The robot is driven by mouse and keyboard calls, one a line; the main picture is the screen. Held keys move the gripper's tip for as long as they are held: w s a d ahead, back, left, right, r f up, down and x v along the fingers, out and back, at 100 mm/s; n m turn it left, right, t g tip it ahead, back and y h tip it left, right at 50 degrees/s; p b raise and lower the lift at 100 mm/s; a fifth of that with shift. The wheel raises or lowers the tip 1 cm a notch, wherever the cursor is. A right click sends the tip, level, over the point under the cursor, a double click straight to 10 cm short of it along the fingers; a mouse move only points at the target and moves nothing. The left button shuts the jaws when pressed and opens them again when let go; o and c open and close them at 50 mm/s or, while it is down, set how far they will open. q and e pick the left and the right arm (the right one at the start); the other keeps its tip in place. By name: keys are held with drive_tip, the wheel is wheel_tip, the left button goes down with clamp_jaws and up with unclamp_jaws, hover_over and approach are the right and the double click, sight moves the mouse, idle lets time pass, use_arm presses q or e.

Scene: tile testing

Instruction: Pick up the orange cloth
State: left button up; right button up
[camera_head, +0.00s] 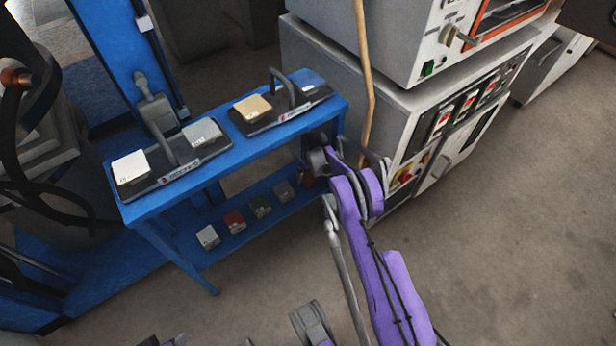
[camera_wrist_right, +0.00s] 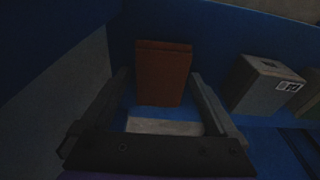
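The orange cloth (camera_wrist_right: 163,73) shows in the right wrist view as an orange-brown, block-shaped piece standing upright on a blue shelf. In the head view a reddish piece of it (camera_head: 308,178) shows at the right end of the lower shelf, mostly hidden by my arm. My right gripper (camera_head: 325,160) reaches to that end of the shelf. In the wrist view its two fingers (camera_wrist_right: 160,78) are spread wide, one on each side of the orange cloth, with gaps and nothing held. My left gripper is not clearly in view.
A blue two-tier table (camera_head: 232,157) has trays with tiles and handles on top. Its lower shelf holds several small blocks; a grey block (camera_wrist_right: 262,82) stands right of the cloth. A grey machine (camera_head: 400,110) stands close on the right. Open floor (camera_head: 520,230) lies lower right.

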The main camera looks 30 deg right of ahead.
sight(308, 176)
drive_tip(key=c, duration=1)
drive_tip(key=shift+r, duration=0.1)
drive_tip(key=shift+c, duration=0.2)
drive_tip(key=shift+a+r, duration=0.1)
drive_tip(key=shift+r, duration=0.15)
wheel_tip(308, 176, up, 7)
drive_tip(key=p, duration=0.2)
drive_tip(key=shift+a+p, duration=0.1)
drive_tip(key=shift+p, duration=0.3)
drive_tip(key=a, duration=0.6)
drive_tip(key=s+a+p, duration=0.1)
drive_tip(key=a, duration=0.6)
drive_tip(key=a+p, duration=0.1)
drive_tip(key=a, duration=0.5)
drive_tip(key=shift+s+a+f, duration=0.15)
drive_tip(key=shift+s+a, duration=0.15)
drive_tip(key=o, duration=0.7)
drive_tip(key=c, duration=0.5)
